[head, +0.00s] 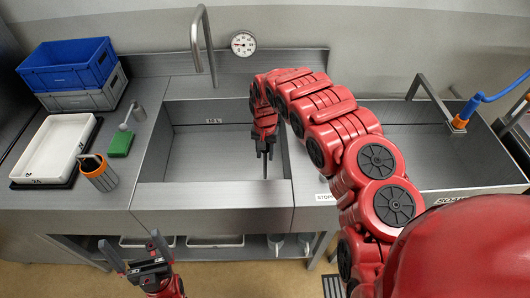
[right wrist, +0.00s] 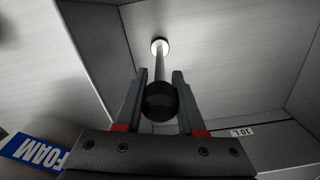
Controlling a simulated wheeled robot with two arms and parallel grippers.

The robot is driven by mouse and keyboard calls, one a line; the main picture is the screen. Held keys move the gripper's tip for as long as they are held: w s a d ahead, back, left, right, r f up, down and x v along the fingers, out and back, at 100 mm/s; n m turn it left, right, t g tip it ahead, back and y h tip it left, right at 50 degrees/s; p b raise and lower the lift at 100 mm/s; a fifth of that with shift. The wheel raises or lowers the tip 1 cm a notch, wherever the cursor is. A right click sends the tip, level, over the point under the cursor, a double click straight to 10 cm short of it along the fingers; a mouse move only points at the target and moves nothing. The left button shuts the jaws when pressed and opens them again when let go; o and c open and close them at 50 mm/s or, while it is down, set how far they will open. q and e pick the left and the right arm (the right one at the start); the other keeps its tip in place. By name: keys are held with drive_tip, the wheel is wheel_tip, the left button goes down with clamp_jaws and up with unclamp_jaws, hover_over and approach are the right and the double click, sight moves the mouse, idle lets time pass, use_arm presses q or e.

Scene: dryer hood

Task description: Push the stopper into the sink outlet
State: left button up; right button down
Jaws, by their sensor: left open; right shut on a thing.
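My right gripper (head: 265,150) is inside the left sink basin (head: 195,160), pointing down. In the right wrist view the gripper (right wrist: 160,85) is shut on the dark round knob (right wrist: 161,101) of the stopper. A thin grey rod (right wrist: 160,62) runs from the knob to a pale disc (right wrist: 160,45) at the basin floor. I cannot tell whether the disc is in the outlet or above it; the outlet itself is hidden. In the head view only a thin dark rod shows below the fingers. My left gripper (head: 131,243) is open and empty in front of the counter.
A faucet (head: 204,45) and a round gauge (head: 243,43) stand behind the basin. On the left are a blue crate (head: 68,65), a white tray (head: 52,148), a green sponge (head: 120,144) and an orange-banded cup (head: 100,175). A second sink (head: 450,160) is at right.

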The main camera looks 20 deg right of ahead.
drive_tip(key=shift+f+b, duration=0.5)
drive_tip(key=shift+f, duration=0.3)
drive_tip(key=shift+c, duration=2.2)
unclamp_jaws()
drive_tip(key=shift+r, duration=0.15)
wheel_tip(320, 180, up, 4)
drive_tip(key=shift+w+f, duration=0.1)
wheel_tip(320, 180, up, 13)
drive_tip(key=p, duration=0.9)
drive_tip(key=shift+r, duration=0.2)
